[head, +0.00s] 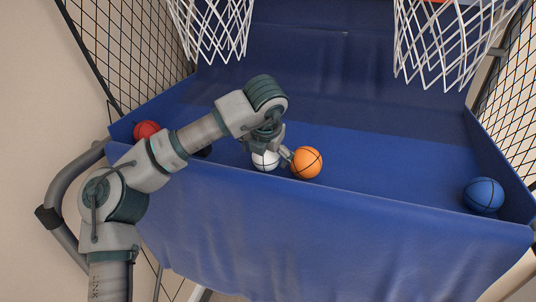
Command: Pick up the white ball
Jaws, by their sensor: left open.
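The white ball (266,161) lies on the blue fabric bed near its front edge, left of the orange ball (306,162). My left gripper (267,154) points down over the white ball and is open. Its fingers reach down around the ball, and one finger lies between the white and orange balls. The wrist hides the upper part of the white ball. I cannot tell whether the fingers touch it. My right gripper is not in view.
A red ball (146,130) lies at the left end of the bed and a blue ball (484,195) at the right end. A dark ball (204,151) is mostly behind my left arm. Two nets (440,45) hang above. The blue bed (390,165) is clear between the orange and blue balls.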

